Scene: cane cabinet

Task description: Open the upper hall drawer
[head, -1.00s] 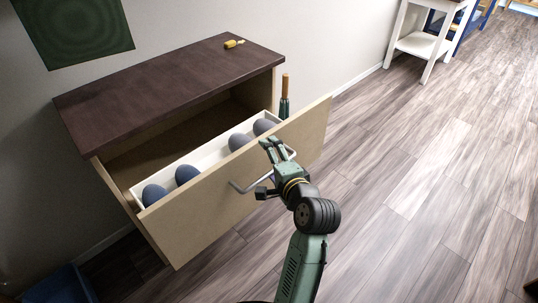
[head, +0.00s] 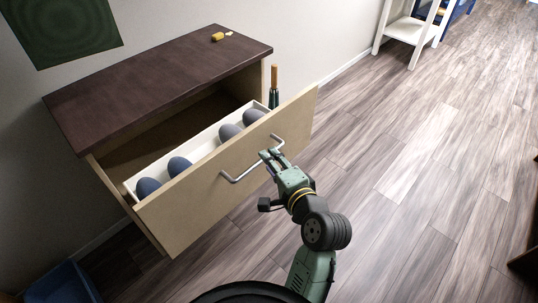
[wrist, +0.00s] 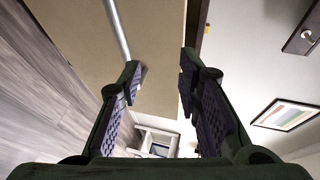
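The upper drawer (head: 205,192) of the cabinet (head: 160,75) stands pulled well out, with a plain tan front. Its bent metal bar handle (head: 238,178) is on the front and also shows in the wrist view (wrist: 116,28). My gripper (head: 271,157) is in front of the drawer, close to the right part of the handle. In the wrist view its two fingers (wrist: 159,80) are apart with nothing between them. The handle bar runs down to the left finger, outside the gap; whether they touch I cannot tell.
A white tray (head: 211,130) in the drawer holds several dark grey egg-shaped things (head: 180,165). A yellow object (head: 217,37) lies on the cabinet top. A blue bin (head: 62,285) is at lower left.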

